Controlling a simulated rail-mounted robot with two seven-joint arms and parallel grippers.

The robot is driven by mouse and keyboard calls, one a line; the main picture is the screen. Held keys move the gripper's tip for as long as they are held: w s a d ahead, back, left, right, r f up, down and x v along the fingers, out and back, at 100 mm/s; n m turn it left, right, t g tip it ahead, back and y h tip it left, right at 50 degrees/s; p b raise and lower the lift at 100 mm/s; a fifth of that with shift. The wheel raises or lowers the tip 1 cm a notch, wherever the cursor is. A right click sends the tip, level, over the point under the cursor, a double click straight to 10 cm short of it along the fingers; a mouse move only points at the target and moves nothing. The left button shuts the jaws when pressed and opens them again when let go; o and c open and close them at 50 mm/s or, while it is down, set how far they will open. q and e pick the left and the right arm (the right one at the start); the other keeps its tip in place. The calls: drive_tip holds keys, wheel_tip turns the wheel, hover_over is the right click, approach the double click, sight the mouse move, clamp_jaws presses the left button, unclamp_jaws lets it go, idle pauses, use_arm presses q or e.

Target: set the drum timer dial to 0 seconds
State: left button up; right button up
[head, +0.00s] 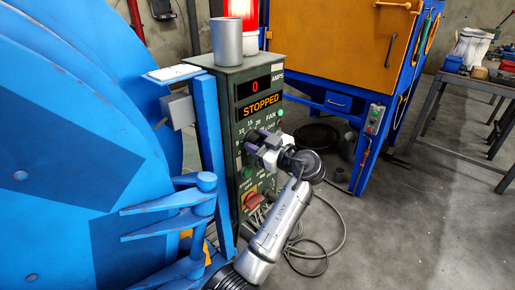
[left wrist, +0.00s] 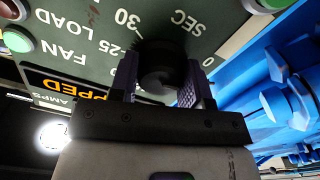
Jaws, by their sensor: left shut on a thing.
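The drum timer dial (left wrist: 162,68) is a round black knob on the green control panel (head: 228,105). In the left wrist view the panel appears upside down, with 30, 25, SEC and 0 printed around the dial. My left gripper (head: 258,143) is at the panel front, below the displays. In the left wrist view its two fingers stand on either side of the dial and are shut on it. The dial's pointer mark cannot be made out, so its setting cannot be read. In the head view the gripper hides the dial. My right gripper is not in view.
The AMPS display (head: 254,87) reads 0 and the orange display (head: 259,105) reads STOPPED. A red-handled switch (head: 254,200) sits low on the panel. A blue post (head: 210,150) and the blue drum (head: 80,130) stand left. Cables (head: 325,255) lie on the floor.

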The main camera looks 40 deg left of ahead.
use_arm(q)
drive_tip(key=shift+n, duration=1.6)
drive_tip(key=o, duration=0.9)
drive_tip(key=d+p, duration=0.5)
drive_tip(key=d, duration=0.8)
drive_tip(key=shift+s+d, duration=0.25)
drive_tip(key=shift+d, duration=0.15)
